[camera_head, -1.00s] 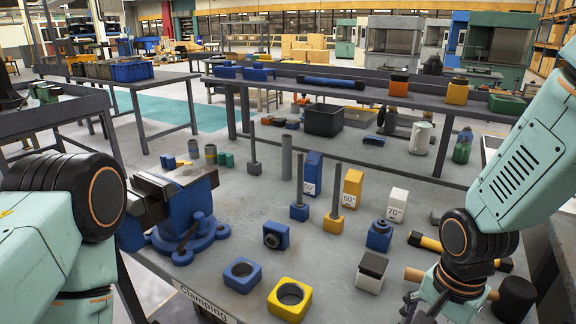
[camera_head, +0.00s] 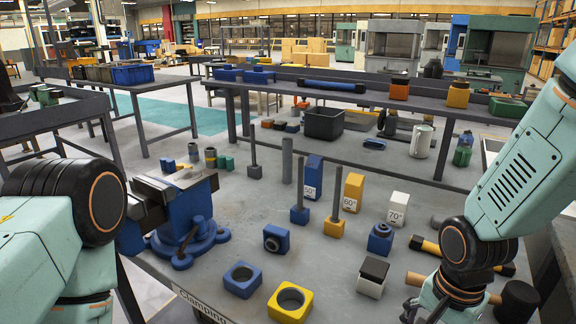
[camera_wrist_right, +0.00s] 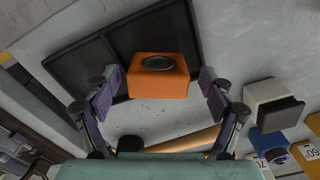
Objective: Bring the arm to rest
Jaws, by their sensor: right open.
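My right arm (camera_head: 510,190) comes in from the right in the head view and bends down over the bench; its gripper is mostly cut off by the bottom edge. In the right wrist view my right gripper (camera_wrist_right: 160,88) is open, its two fingers apart and nothing held. An orange block (camera_wrist_right: 160,75) with a round bore appears between the fingers, in front of a dark tray (camera_wrist_right: 70,62). I cannot tell its distance from the fingers. My left arm (camera_head: 60,215) is folded at the left edge of the head view. Its gripper is out of view.
A wooden rod (camera_wrist_right: 180,139) lies beside the right gripper. A white block with a dark top (camera_head: 372,275) stands left of the right arm. A blue vise (camera_head: 185,215), blue ring block (camera_head: 242,279) and yellow ring block (camera_head: 290,301) occupy the bench.

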